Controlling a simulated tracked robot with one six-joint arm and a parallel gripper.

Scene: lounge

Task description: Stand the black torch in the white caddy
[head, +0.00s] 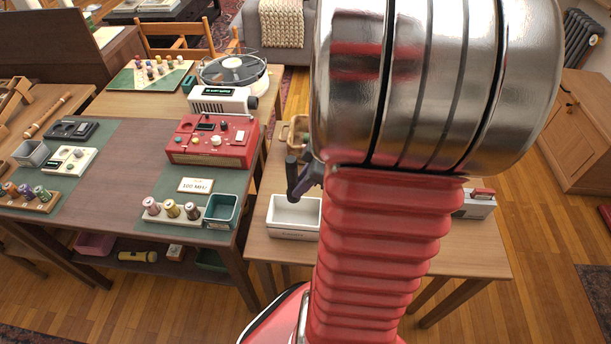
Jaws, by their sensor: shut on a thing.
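The white caddy (294,233) stands on the light wooden table, just left of my arm. It is an open box with a pale inside. A black thing, which looks like the black torch (291,170), stands roughly upright above the caddy's back edge. My gripper (306,182) shows only in part beside it, as a dark shape, and is shut on it. The rest of the gripper is hidden behind my red arm. I cannot tell whether the torch's lower end is inside the caddy or above it.
A tan container (295,131) stands behind the caddy. A grey and red device (478,203) sits right of my arm. The dark table at left holds a red radio unit (212,140), a green bin (221,211) and spools. A yellow torch (138,256) lies on its lower shelf.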

